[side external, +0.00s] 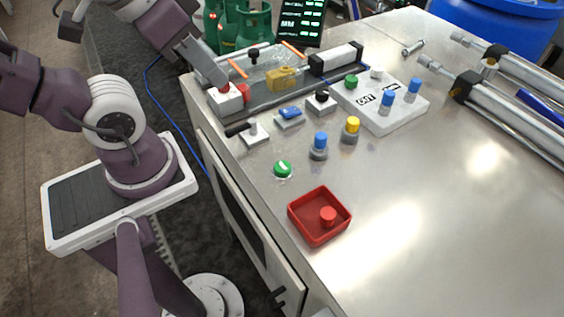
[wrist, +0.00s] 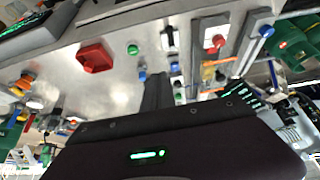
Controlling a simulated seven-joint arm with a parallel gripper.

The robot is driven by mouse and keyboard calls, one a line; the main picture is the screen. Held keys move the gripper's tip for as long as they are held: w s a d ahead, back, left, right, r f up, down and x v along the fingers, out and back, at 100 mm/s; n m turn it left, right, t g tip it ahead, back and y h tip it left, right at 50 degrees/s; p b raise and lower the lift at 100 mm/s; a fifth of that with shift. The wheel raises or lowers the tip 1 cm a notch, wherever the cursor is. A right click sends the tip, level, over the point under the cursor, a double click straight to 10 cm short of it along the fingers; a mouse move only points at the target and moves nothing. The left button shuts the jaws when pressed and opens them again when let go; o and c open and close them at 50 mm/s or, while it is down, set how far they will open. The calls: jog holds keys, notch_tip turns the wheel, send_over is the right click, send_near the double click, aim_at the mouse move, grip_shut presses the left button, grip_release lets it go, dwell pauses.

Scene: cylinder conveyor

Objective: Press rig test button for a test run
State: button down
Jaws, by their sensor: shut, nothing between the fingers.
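A white box (side external: 226,101) with a red button (side external: 225,87) stands at the left end of the rig in the side view. The box and its red button (wrist: 215,42) also show in the wrist view. A green button (side external: 283,168) sits flat on the bench nearer the tray, and it shows in the wrist view (wrist: 132,49) too. I cannot tell from a label which is the rig test button. My gripper (side external: 225,83) is shut and empty, its tip over the red button in the side view. In the wrist view its dark fingers (wrist: 157,80) appear apart from that button. Contact is unclear.
A black-handled lever (side external: 252,132), a blue switch (side external: 290,114), and blue (side external: 319,140) and yellow (side external: 352,124) knobs stand close by. A red tray (side external: 295,225) holds a red cylinder (side external: 328,215). Green gas bottles (side external: 252,30) and a display (side external: 302,20) are behind. The right foreground is clear.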

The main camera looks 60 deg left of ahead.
dwell(0.5)
jog(key=m+g+y, duration=0.7)
jog(key=y, duration=0.2)
send_over(286, 169)
notch_tip(286, 169, down, 6)
jog(key=shift+d+r, duration=0.1)
jog(key=shift+r, duration=0.1)
jog(key=shift+g, duration=0.3)
jog(key=shift+f, duration=4.4)
jog(key=shift+f, duration=0.4)
